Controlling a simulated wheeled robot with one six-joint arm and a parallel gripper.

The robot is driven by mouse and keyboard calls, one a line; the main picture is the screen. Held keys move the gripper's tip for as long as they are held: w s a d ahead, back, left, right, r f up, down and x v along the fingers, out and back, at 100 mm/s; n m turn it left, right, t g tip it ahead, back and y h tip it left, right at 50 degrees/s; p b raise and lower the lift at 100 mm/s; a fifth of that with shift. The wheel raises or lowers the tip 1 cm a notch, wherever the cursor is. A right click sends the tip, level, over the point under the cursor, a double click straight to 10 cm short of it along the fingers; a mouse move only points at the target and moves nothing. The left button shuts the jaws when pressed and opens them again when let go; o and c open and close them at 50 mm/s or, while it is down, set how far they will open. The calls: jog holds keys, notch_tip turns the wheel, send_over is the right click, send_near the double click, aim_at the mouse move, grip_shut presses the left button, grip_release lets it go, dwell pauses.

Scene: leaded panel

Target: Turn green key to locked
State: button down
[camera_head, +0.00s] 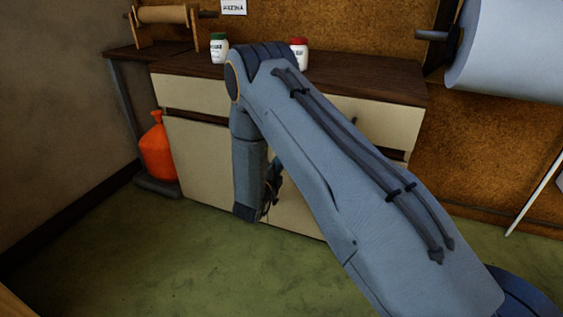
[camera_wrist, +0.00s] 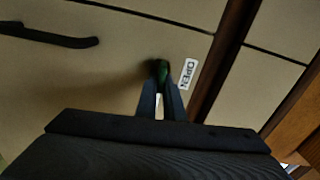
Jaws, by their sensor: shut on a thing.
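The green key (camera_wrist: 162,72) shows in the wrist view on a cream cabinet front, between the fingertips of my gripper (camera_wrist: 161,90). The gripper is shut on it. A small white label reading "OPEN" (camera_wrist: 188,74) is on the cabinet front just right of the key. The cabinet (camera_head: 200,160) stands against the back wall in the head view. There my arm covers much of its front, and the key is hidden. Most of the key is hidden by the fingers, so I cannot tell its exact angle.
A dark handle (camera_wrist: 50,38) is on the cabinet front at the left of the wrist view. Two jars, green-lidded (camera_head: 219,48) and red-lidded (camera_head: 299,53), stand on the dark cabinet top. An orange container (camera_head: 157,150) stands left of the cabinet. The green floor in front looks clear.

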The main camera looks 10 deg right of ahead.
jog(key=c, duration=1.9)
grip_release()
jog(key=shift+o, duration=0.2)
jog(key=p+v, duration=0.1)
jog(key=v, duration=0.7)
jog(key=shift+p, duration=0.35)
jog(key=shift+w, duration=0.1)
